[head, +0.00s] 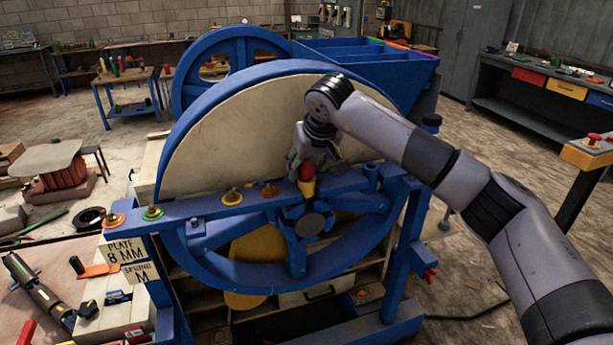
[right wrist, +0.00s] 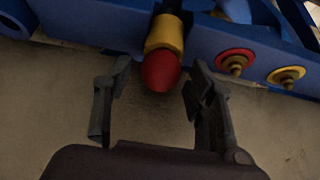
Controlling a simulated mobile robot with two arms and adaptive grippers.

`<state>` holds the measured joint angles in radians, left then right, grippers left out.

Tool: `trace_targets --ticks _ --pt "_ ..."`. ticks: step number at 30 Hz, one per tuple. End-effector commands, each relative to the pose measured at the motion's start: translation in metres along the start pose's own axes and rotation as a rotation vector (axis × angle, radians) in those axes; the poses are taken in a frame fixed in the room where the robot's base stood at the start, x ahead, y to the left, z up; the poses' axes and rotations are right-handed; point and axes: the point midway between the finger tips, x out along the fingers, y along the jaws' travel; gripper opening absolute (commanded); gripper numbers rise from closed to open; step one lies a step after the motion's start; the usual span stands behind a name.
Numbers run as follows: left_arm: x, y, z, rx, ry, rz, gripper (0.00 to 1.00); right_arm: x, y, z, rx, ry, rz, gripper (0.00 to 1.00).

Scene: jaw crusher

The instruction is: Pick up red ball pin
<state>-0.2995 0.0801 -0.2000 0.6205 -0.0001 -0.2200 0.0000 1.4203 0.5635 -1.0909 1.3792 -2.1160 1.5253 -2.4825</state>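The red ball pin has a red ball top (head: 307,172) above a yellow collar (head: 307,188), on the blue cross bar in front of the big wheel. In the right wrist view the red ball (right wrist: 161,72) and yellow collar (right wrist: 165,34) lie ahead, between the fingers. My right gripper (head: 312,160) is at the ball from above in the head view. In the right wrist view its two fingers (right wrist: 158,76) are spread, one each side of the ball, with visible gaps. The pin's lower part is hidden.
The blue bar (head: 184,208) carries several coloured washers with knobs, including a red one (right wrist: 235,62) and a yellow one (right wrist: 286,76) close by. The cream wheel face (head: 225,140) stands right behind. A worktable with plate and spring signs (head: 127,254) is at left.

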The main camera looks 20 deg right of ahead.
Motion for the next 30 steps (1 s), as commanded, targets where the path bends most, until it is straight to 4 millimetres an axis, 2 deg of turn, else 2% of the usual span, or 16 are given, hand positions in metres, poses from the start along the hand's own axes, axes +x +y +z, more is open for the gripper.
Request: trace_targets --ticks 2,21,30 --pt "0.0 0.0001 0.0 0.0 0.0 0.0 0.4 -0.0002 -0.0001 -0.0001 0.0 0.0 0.0 0.43" --pt "0.0 0.0002 0.0002 0.0 0.0 0.0 0.4 -0.0005 0.0001 -0.0002 0.0 0.0 0.0 0.01" --pt "0.0003 0.0003 0.0004 0.0 -0.001 0.0 0.4 -0.0017 0.0 -0.0012 0.0 0.002 0.0 0.0"
